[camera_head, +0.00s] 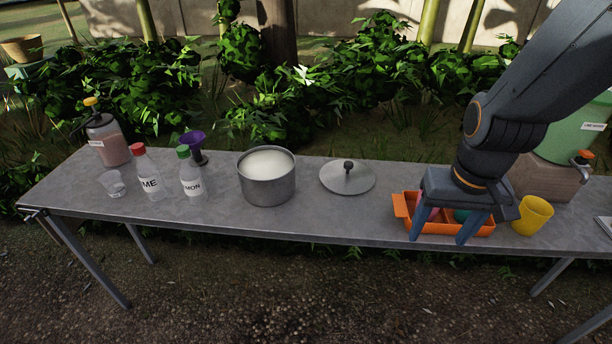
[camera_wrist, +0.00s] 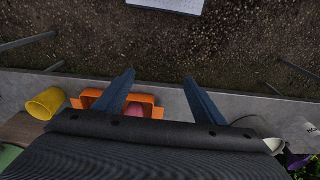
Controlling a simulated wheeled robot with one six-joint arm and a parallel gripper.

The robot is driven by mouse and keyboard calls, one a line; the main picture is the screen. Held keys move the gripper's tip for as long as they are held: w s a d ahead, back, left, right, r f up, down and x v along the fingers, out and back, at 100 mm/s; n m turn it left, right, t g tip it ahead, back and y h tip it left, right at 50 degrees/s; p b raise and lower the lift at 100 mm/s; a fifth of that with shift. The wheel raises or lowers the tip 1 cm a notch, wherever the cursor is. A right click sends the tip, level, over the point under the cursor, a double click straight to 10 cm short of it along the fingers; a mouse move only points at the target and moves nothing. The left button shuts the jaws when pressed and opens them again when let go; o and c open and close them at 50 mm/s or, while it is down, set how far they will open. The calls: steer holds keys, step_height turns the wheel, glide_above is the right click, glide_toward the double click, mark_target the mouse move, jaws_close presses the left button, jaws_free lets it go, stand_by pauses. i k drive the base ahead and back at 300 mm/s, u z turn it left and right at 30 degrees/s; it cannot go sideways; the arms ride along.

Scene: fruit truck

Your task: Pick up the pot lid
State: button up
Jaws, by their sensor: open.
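The pot lid (camera_head: 335,180) is a flat, round grey metal disc with a dark knob on top. It lies on the grey table to the right of the metal pot (camera_head: 268,190), which stands without a lid and holds something white. My gripper (camera_head: 440,238) is to the right of the lid, over the orange tray, with its fingers pointing down. It is open and empty. In the wrist view my gripper (camera_wrist: 158,78) shows two blue fingers spread apart, with the orange tray beneath. The lid is not clearly visible in the wrist view.
The orange tray (camera_head: 401,207) holds small coloured things. A yellow cup (camera_head: 533,216) stands right of it, near a green dispenser (camera_head: 562,142). Bottles (camera_head: 150,180), a purple funnel (camera_head: 193,140) and a clear cup (camera_head: 113,184) stand left. Bare table surrounds the lid.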

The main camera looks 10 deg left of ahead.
mark_target(346, 177)
steer(key=z, duration=0.5)
steer(key=k, duration=0.65)
steer(key=z, duration=0.4)
steer(key=i, duration=0.8)
steer(key=u, duration=1.25)
steer(key=i, duration=0.7)
steer(key=u, duration=0.85)
